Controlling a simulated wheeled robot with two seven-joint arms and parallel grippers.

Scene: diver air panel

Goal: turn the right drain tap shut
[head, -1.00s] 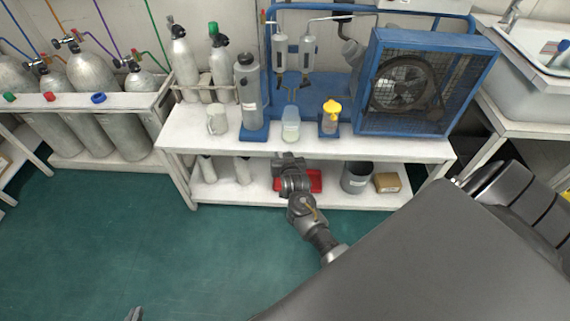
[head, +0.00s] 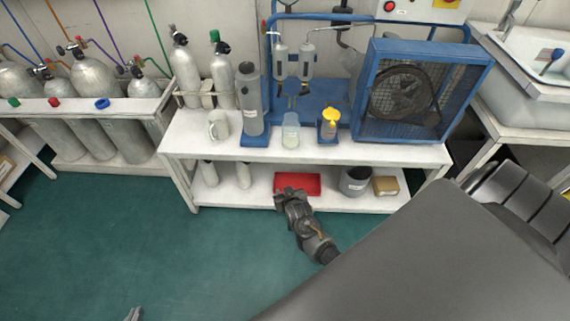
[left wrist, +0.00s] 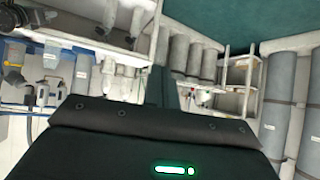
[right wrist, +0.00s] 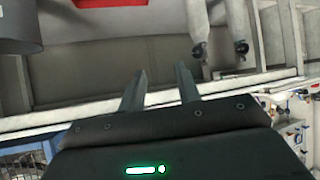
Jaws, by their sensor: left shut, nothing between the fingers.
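Two grey filter bowls hang on the blue panel (head: 338,85) above the bench in the head view, the left one (head: 281,62) and the right one (head: 306,62). Small dark fittings, among them the right drain tap (head: 304,87), sit under them; their handle positions are too small to tell. My right gripper (head: 281,197) is in front of the lower shelf, clear of the bench. Its two fingers (right wrist: 160,88) stand apart and empty in the right wrist view. My left gripper (head: 135,314) barely shows at the bottom edge; its fingers (left wrist: 161,88) are closed together, empty.
The white bench (head: 400,151) holds a glass jar (head: 291,131), a yellow-topped bottle (head: 329,123), a mug (head: 218,125) and a caged fan (head: 405,92). A red tray (head: 298,182) and grey bucket (head: 355,180) are on the lower shelf. The green floor (head: 120,235) in front is clear.

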